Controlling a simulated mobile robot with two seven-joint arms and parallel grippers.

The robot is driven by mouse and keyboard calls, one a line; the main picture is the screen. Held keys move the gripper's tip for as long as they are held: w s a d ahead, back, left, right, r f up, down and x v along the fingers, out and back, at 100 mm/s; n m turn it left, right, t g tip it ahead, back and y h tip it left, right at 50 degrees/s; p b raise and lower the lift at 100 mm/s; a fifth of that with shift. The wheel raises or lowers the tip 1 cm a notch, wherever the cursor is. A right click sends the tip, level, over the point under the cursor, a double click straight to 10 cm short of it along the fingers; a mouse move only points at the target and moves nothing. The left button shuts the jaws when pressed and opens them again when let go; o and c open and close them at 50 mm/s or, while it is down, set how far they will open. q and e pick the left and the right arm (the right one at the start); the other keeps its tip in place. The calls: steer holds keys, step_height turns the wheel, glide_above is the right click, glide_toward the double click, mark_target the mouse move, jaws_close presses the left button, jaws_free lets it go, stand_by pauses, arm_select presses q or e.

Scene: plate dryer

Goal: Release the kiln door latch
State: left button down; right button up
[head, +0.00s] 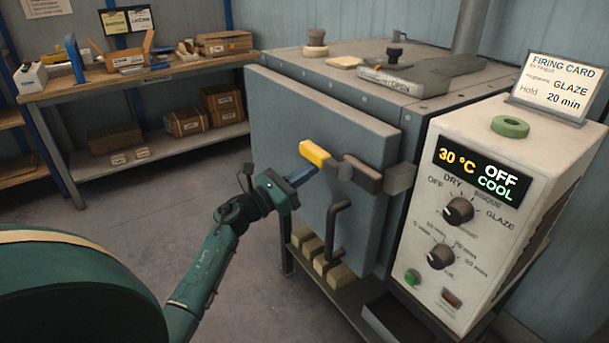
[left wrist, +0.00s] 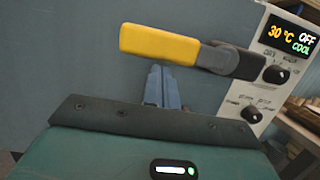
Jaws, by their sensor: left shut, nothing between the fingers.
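The kiln door (head: 285,140) is a grey slab at the front of the kiln and looks closed. Its latch (head: 314,154) has a yellow grip and a dark arm that reaches right to a block at the door's edge. In the left wrist view the yellow latch grip (left wrist: 160,43) lies nearly level across the upper middle. My left gripper (head: 309,173) is shut and empty, its blue fingers just below the yellow grip. In the left wrist view the fingertips (left wrist: 162,75) are under the grip's right part; whether they touch it I cannot tell. My right gripper is not in view.
A dark door handle (head: 335,225) stands out below the latch. The control box (head: 470,215) at the right reads 30 °C, OFF, COOL. A workbench (head: 150,78) with boxes stands at the back left. The floor (head: 165,215) between is clear.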

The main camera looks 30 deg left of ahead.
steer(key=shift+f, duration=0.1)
arm_select(q)
steer(key=shift+a+r+m+b, duration=0.1)
steer(key=shift+r+m+b, duration=0.1)
steer(key=shift+m+b, duration=0.35)
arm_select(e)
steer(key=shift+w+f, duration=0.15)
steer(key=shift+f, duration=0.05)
